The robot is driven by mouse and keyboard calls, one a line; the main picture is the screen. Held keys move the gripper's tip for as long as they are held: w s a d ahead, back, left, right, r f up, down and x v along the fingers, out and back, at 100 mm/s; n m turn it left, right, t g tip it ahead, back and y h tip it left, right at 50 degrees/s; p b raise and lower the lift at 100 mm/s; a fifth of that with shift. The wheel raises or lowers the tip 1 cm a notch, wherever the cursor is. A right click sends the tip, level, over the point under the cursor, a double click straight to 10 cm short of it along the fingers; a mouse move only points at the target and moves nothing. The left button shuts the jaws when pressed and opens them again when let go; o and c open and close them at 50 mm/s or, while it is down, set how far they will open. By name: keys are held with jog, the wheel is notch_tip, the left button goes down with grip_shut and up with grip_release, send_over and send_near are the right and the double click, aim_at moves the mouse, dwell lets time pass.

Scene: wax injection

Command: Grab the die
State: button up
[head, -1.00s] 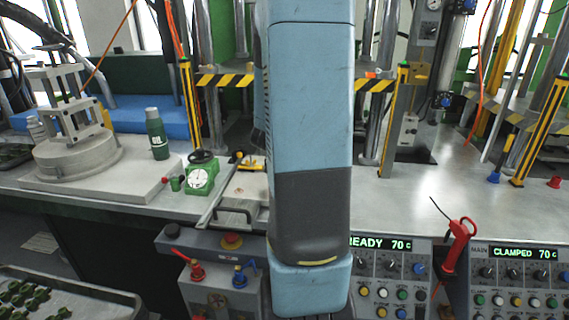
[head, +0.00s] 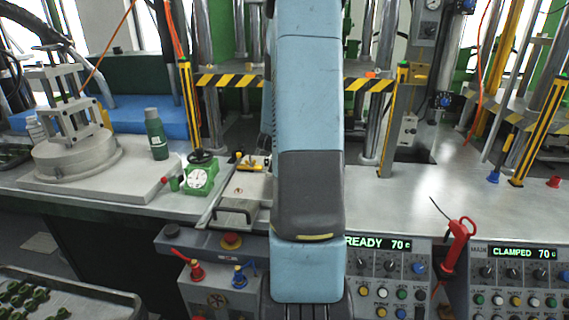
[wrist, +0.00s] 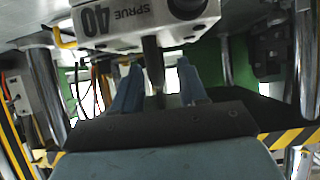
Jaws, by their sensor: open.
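My gripper (wrist: 159,66) shows in the wrist view with two blue fingers spread apart and nothing held between them. A dark nozzle (wrist: 153,62) hangs from a pale block marked "SPRUE 40" (wrist: 140,22) and appears between or just beyond the fingers. In the head view my arm hides the gripper. A flat metal plate with a dark handle (head: 237,208) lies on the bench left of my arm, with small yellow parts behind it. It may be the die, but I cannot tell for certain; part of it is behind my arm.
Yellow-black striped bars (head: 372,84) and steel columns frame the press. Control panels (head: 390,275) line the front. The bench right of my arm (head: 430,175) is mostly clear.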

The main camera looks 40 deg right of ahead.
jog(key=shift+w+d+f, duration=0.25)
jog(key=shift+w+d, duration=0.05)
jog(key=shift+d, duration=0.05)
grip_shut()
jog(key=shift+r, duration=0.1)
dwell(1.2)
